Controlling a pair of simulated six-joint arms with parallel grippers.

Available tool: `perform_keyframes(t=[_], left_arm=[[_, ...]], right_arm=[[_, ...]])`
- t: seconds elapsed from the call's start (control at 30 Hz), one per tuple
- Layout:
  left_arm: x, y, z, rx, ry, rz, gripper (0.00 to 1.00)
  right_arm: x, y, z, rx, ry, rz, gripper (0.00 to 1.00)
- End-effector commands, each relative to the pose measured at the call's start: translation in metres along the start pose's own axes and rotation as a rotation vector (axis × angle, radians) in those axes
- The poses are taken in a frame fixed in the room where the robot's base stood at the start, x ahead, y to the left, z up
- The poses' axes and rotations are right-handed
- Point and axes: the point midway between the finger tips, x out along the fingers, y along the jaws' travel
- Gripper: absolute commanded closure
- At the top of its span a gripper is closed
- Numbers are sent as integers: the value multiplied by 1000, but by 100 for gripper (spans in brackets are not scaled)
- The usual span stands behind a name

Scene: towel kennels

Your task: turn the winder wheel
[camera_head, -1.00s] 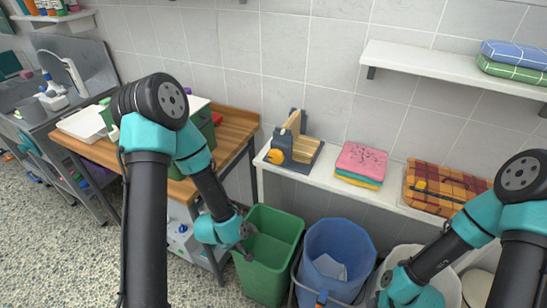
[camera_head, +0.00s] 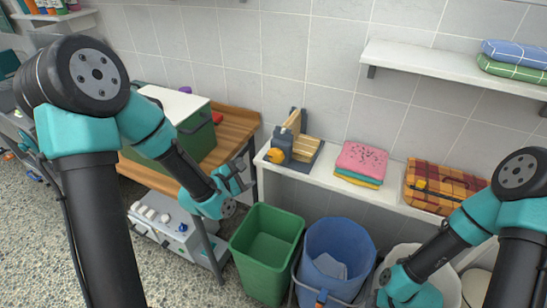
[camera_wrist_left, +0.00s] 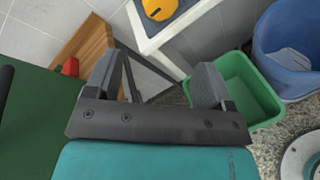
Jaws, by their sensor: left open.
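The winder (camera_head: 293,145) stands on the white ledge against the tiled wall. It has a blue-grey body, wooden parts and a yellow-orange wheel (camera_head: 274,155) on its left front. The wheel also shows at the top edge of the left wrist view (camera_wrist_left: 159,8), partly cut off. My left gripper (camera_head: 236,176) is open and empty, left of the winder and a little lower in the picture, apart from the wheel. Its two spread fingers show in the left wrist view (camera_wrist_left: 157,82). My right gripper (camera_head: 384,292) is low at the right, its fingers too unclear to read.
A green bin (camera_head: 268,246) and a blue bucket (camera_head: 338,253) stand below the ledge (camera_head: 320,180). Folded towels (camera_head: 361,162) and a plaid item (camera_head: 440,187) lie right of the winder. A wooden table (camera_head: 236,130) with a green box (camera_head: 196,138) is at the left.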

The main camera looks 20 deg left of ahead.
Motion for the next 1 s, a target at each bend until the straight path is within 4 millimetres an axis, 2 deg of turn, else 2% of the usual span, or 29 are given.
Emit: perform_keyframes(t=[0.27,0.47,0.67,1.0], left_arm=[[0,0,0,1,1,-1,24],[10,-1,-1,1,2,-3,24],[37,-1,-1,2,1,-2,24],[95,-2,-1,2,1,-3,24]], right_arm=[[0,0,0,0,0,0,57],[0,0,0,0,0,0,57],[0,0,0,0,0,0,57],[0,0,0,0,0,0,57]])
